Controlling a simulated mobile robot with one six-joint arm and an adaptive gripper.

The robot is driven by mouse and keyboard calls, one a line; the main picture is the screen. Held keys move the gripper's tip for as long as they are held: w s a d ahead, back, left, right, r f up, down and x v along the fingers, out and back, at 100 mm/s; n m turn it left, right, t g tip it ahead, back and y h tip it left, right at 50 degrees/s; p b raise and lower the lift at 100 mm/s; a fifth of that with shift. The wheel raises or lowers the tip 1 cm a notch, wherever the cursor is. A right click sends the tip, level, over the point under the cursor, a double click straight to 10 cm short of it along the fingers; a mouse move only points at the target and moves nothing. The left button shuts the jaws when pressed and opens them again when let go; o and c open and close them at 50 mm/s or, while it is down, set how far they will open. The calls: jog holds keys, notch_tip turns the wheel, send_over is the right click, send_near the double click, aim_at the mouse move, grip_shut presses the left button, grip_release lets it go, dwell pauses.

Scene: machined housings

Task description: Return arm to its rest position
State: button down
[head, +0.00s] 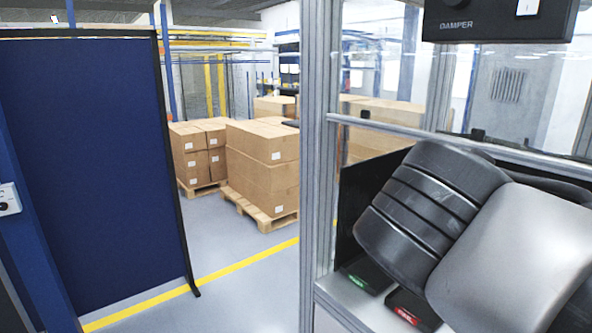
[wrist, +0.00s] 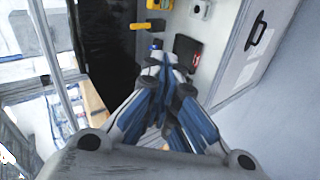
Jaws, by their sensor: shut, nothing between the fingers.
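My gripper (wrist: 162,65) shows in the wrist view with its blue-and-grey fingers drawn together and nothing between them. It points toward a pale panel that carries a yellow part (wrist: 148,27) and a dark block with a red-and-yellow mark (wrist: 187,56). Whether the fingertips touch anything there is hard to tell. In the head view, my arm's thick black and grey links fill the lower right, close to the camera. The gripper is not visible in the head view.
An aluminium post (head: 318,150) and a black DAMPER panel (head: 498,22) stand near my arm. Green-marked (head: 366,277) and red-marked (head: 408,309) dark units sit beneath it. A blue screen (head: 85,160) stands left; cartons (head: 262,170) are behind. A black-handled door (wrist: 245,50) is right in the wrist view.

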jog(key=s+a+f+m+y+b, duration=0.2)
jog(key=s+a+f+b, duration=0.1)
jog(key=f, duration=0.7)
jog(key=s+a+f+m+g+y+b, duration=0.1)
jog(key=s+a+f+m+y+b, duration=0.1)
jog(key=f, duration=0.8)
jog(key=s+a+f+m+g+y+b, duration=0.1)
jog(key=s+f+b, duration=0.4)
jog(key=f, duration=0.5)
jog(key=a+m+y, duration=0.1)
jog(key=a+y, duration=0.1)
jog(key=shift+s+a+f+m+y, duration=0.2)
jog(key=shift+a+f+m+y, duration=0.1)
jog(key=shift+a+f+y, duration=0.1)
